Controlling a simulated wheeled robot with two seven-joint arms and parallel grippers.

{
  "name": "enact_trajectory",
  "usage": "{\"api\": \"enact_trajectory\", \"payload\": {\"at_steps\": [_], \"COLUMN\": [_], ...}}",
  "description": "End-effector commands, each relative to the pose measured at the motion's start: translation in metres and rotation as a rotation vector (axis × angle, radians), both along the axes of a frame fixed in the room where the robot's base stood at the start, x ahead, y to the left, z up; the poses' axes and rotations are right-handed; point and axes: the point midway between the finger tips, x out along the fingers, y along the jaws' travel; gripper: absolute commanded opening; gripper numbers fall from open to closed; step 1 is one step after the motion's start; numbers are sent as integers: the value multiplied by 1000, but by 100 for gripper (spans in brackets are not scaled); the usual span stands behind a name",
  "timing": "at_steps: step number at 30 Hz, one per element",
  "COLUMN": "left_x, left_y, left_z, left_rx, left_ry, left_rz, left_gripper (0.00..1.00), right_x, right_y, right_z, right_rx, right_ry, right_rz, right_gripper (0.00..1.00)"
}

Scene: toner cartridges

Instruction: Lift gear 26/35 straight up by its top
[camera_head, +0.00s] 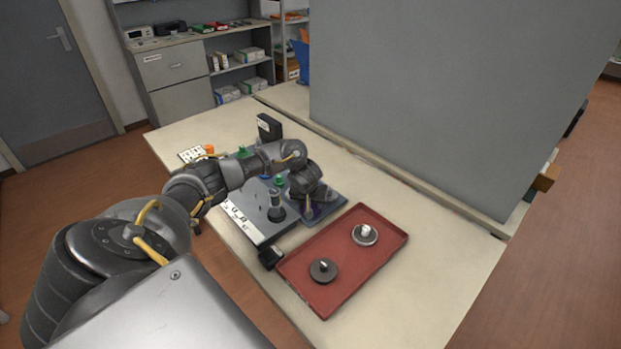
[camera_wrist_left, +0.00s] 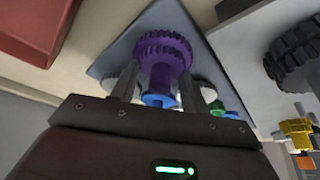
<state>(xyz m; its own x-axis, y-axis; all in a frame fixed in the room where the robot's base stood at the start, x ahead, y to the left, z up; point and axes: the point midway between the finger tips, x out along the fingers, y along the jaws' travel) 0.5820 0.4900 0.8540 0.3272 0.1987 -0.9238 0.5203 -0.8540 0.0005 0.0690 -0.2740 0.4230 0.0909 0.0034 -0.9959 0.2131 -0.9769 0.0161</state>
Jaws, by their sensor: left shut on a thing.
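The gear in my left gripper (camera_wrist_left: 158,95) is purple in the left wrist view (camera_wrist_left: 163,52), with a toothed wheel, a narrower stem and a blue end. The two fingers stand on either side of the stem and are shut on it. In the head view my left gripper (camera_head: 309,205) points down over a blue-grey mat (camera_head: 326,210), and the wrist mostly hides the gear. I cannot tell whether the gear touches the mat. The label 26/35 is not readable. My right gripper is not in view.
A red tray (camera_head: 335,282) in front holds a dark gear (camera_head: 323,270) and a gear with a pale hub (camera_head: 365,234). A grey plate (camera_head: 250,219) with a dark post (camera_head: 276,208) is left of the mat. A grey partition (camera_head: 430,100) stands behind.

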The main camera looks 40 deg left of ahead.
Motion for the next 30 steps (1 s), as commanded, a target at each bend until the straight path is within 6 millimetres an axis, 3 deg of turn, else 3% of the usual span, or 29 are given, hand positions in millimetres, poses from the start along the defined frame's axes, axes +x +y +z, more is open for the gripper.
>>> {"api": "enact_trajectory", "payload": {"at_steps": [8,20,21,30], "left_x": [1,1,1,0], "left_y": [0,0,0,-2], "left_z": [6,79,89,100], "left_rx": [-1,0,2,0], "left_ry": [-2,-4,-2,0], "left_rz": [0,-1,-1,-6], "left_gripper": [22,22,22,22], "right_x": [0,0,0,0], "right_y": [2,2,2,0], "right_z": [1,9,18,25], "right_rx": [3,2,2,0], "right_ry": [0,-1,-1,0], "right_rz": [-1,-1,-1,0], "right_gripper": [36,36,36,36]}}
